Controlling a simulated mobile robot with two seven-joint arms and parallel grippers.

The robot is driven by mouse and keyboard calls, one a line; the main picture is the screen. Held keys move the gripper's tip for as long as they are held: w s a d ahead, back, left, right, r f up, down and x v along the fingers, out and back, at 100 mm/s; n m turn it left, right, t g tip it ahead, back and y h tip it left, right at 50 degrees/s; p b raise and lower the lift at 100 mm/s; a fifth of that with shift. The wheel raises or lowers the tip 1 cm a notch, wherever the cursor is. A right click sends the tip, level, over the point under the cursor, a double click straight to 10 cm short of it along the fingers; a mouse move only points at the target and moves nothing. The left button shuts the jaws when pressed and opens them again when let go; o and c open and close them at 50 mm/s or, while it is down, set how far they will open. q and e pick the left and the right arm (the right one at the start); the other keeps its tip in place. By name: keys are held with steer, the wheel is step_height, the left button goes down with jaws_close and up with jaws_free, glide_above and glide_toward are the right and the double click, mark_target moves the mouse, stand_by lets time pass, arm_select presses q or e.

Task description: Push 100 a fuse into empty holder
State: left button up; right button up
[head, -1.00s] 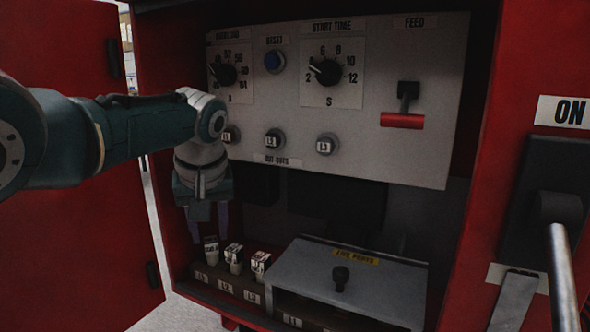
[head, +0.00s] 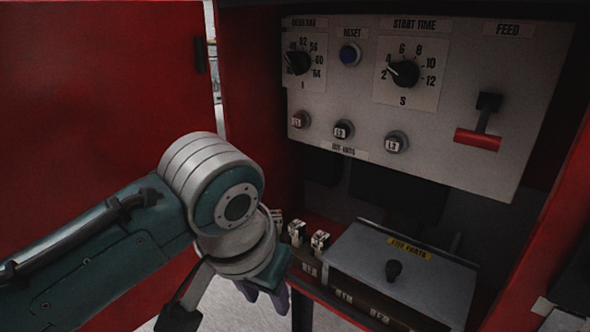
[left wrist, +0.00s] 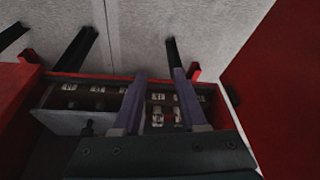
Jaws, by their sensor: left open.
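My left gripper (head: 266,301) points down by the cabinet's lower left edge in the head view, beside the fuse strip. In the left wrist view its two purple fingers (left wrist: 160,74) are apart with nothing held between them. White fuses stand in a row on the strip: one (head: 297,232) and another (head: 320,241) show clearly, and a third (head: 277,214) is partly behind my wrist. White fuse tops (left wrist: 158,119) also show between the fingers in the left wrist view, apparently beyond them. I cannot tell which holder is empty or which fuse is 100 A.
A grey box with a knob and yellow label (head: 362,262) stands right of the fuses. The red door (head: 100,90) is open at left. Pale floor (head: 232,300) shows below.

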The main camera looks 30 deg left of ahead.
arm_select(q)
steer(key=s+d+r+m, duration=0.1)
steer(key=s+m, duration=0.1)
steer(key=s, duration=0.6)
steer(key=s+d+r+m+h, duration=0.1)
steer(key=s+r+m, duration=0.1)
steer(key=s, duration=0.5)
steer(key=shift+s+d+r, duration=0.15)
steer(key=shift+s+r, duration=0.1)
steer(key=shift+s, duration=0.1)
